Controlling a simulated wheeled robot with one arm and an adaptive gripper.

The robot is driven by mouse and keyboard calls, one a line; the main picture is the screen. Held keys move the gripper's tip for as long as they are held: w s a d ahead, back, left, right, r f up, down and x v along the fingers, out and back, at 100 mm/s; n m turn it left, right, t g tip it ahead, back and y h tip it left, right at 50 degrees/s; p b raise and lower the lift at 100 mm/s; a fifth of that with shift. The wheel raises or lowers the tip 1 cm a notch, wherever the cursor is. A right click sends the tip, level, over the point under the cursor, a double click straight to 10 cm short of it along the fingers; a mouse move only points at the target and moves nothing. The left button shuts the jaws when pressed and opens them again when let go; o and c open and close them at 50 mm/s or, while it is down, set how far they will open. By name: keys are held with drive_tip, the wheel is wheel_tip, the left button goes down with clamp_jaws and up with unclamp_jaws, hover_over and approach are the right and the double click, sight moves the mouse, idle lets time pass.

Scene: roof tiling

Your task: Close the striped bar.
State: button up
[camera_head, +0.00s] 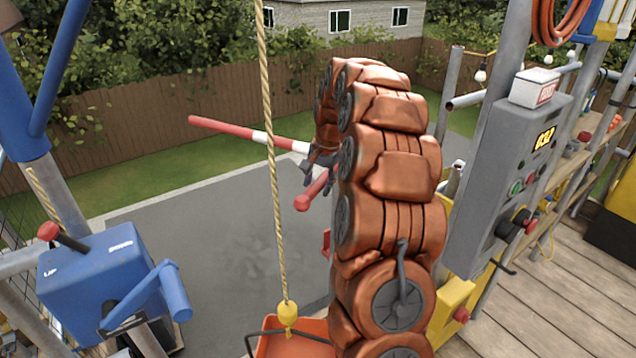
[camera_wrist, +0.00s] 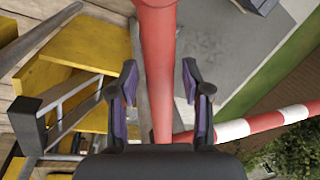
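The striped bar (camera_head: 225,127) is red and white. In the head view it reaches from the arm out to the left over the grey ground. In the wrist view its red and white bands (camera_wrist: 265,122) show at lower right. A red rod (camera_wrist: 158,70) runs between my gripper's two fingers; its rounded end (camera_head: 303,202) shows in the head view below the striped bar. I cannot tell how the rod joins the bar. My gripper (camera_wrist: 160,82) is open around the rod, with a gap on each side. In the head view my arm partly hides the gripper.
A rope with a yellow end (camera_head: 287,312) hangs left of my arm above an orange tray (camera_head: 290,343). A blue winch box (camera_head: 95,270) stands at left. A grey control box (camera_head: 510,170) stands at right beside the wooden deck (camera_head: 560,310).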

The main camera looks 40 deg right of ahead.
clamp_jaws()
drive_tip(key=shift+s, duration=0.1)
idle(0.4)
